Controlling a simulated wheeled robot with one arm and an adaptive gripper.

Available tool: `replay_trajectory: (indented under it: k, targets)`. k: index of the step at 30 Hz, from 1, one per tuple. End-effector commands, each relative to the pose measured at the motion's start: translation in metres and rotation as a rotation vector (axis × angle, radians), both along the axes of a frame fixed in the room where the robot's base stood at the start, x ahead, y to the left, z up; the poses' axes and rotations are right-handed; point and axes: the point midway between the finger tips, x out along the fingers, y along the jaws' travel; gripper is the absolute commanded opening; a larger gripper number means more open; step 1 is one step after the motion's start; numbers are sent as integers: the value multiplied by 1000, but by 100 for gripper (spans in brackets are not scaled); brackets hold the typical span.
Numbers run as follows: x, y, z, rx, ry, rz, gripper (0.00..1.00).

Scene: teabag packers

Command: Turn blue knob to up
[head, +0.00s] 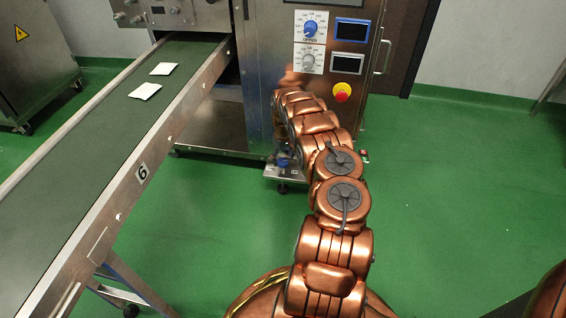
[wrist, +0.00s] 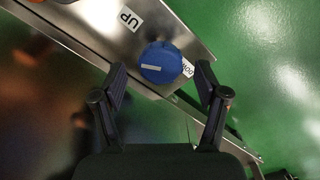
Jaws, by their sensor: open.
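The blue knob (wrist: 160,62) is round, with a white pointer bar on its face, and sits on a metal plate (wrist: 112,40). An "UP" label (wrist: 130,18) is on the plate at its upper left, and a "DOWN" label (wrist: 188,68), partly covered, is at its right. My gripper (wrist: 160,77) is open, one finger on each side of the knob in the picture. I cannot tell whether either finger touches it. The pointer bar lies nearly level in the wrist view, left of the knob's middle. In the head view, a small blue part (head: 283,160) shows low beside my arm.
The machine cabinet (head: 262,90) carries a blue dial (head: 310,28), a grey dial (head: 309,60) and a red stop button (head: 342,92). A conveyor (head: 100,130) with white packets runs along the left. Green floor (head: 450,200) is open at right.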

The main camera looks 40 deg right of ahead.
Motion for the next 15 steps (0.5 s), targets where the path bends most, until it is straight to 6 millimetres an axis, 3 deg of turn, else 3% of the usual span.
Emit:
replay_trajectory:
  k: [3,11,15]
  targets:
    - [0,1,-13,2,1,0,73]
    - [0,1,-13,1,1,0,73]
    - [0,1,-13,1,2,0,61]
